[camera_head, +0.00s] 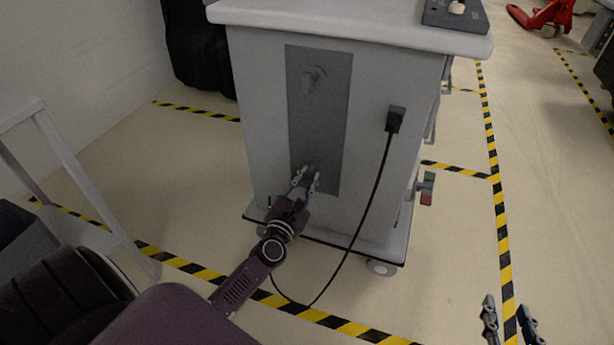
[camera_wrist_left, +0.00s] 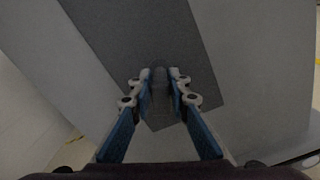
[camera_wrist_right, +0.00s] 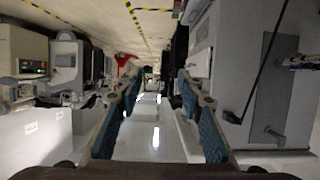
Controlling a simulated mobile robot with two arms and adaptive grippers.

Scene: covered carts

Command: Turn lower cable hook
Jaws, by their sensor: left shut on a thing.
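The lower cable hook (camera_wrist_left: 159,82) is a dark grey knob between my left fingers in the left wrist view. It sits low on the dark grey panel (camera_head: 319,120) of the cart; my fingers mostly hide it in the head view. My left gripper (camera_head: 307,178) is shut on it, a finger on each side. The upper cable hook (camera_head: 312,78) stands out near the top of the panel. My right gripper (camera_head: 509,318) is open and empty over the floor, away from the cart, at the lower right of the head view.
A black plug (camera_head: 395,119) sits on the cart's side. Its black cable (camera_head: 372,200) hangs to the floor right of my left arm. The cart (camera_head: 262,130) stands on wheels. A white table (camera_head: 62,150) stands at left. Open floor (camera_head: 450,250) lies right of the cart.

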